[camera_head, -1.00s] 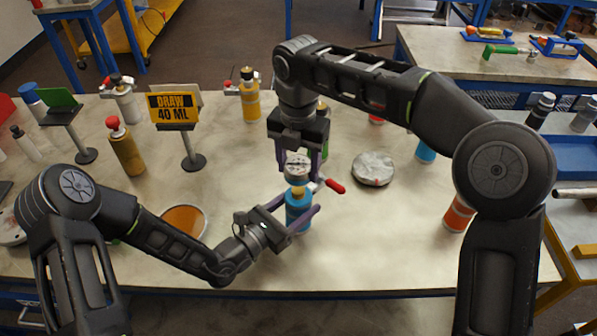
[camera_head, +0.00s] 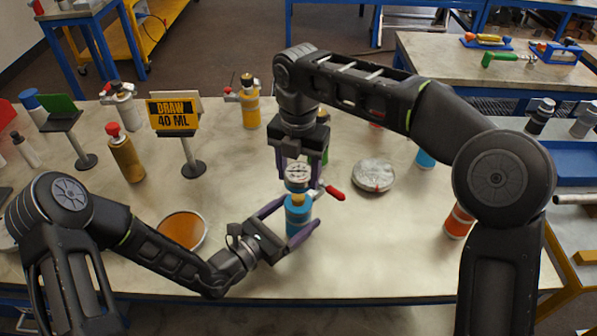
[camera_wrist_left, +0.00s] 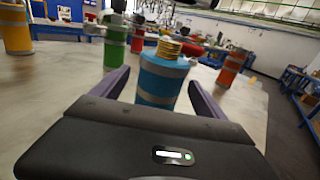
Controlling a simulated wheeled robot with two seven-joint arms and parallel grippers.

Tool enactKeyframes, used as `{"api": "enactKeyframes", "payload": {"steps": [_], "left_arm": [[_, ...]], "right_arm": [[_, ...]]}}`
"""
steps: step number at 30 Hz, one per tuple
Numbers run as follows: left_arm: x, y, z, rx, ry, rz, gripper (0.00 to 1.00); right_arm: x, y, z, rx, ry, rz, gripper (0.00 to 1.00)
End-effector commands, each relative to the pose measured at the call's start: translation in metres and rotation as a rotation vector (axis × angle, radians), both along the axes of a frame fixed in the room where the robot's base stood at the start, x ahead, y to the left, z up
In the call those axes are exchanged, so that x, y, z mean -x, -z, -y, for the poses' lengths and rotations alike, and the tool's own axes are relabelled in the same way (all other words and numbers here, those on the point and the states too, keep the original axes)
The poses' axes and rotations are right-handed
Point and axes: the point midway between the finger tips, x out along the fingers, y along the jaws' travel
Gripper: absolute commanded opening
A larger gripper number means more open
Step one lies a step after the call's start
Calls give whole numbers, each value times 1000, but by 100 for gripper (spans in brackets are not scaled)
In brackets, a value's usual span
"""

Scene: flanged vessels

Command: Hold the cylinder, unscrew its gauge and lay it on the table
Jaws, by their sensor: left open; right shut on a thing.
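A blue cylinder (camera_head: 297,221) with a brass neck stands on the table (camera_head: 345,262). In the left wrist view the cylinder (camera_wrist_left: 160,84) shows its threaded brass neck (camera_wrist_left: 168,48) with no gauge seen on it. My left gripper (camera_head: 300,214) is open, with its fingers on either side of the cylinder. My right gripper (camera_head: 300,167) points down from above and is shut on the round white-faced gauge (camera_head: 297,177). The gauge is just above the neck in the head view. A red-handled part (camera_head: 332,192) sticks out to the right beside it.
A round grey-white disc (camera_head: 373,176) lies to the right. An orange dish (camera_head: 182,231) lies to the left near my left arm. A "DRAW 40 ML" sign (camera_head: 172,114) and several other vessels stand around. The table's front middle is clear.

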Motion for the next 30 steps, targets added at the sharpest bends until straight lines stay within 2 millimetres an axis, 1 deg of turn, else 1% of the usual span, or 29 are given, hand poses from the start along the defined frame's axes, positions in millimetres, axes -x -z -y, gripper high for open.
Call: {"api": "enactKeyframes", "payload": {"steps": [9,15,20,30], "left_arm": [[44,2,-46,-1,-5,-1,84],[66,1,-68,-1,-4,-1,84],[73,0,-74,1,-3,0,84],[74,0,-74,1,-2,0,84]], "right_arm": [[0,10,0,0,0,0,7],[0,13,0,-1,0,0,7],[0,14,0,-1,0,0,7],[0,13,0,-1,0,0,7]]}}
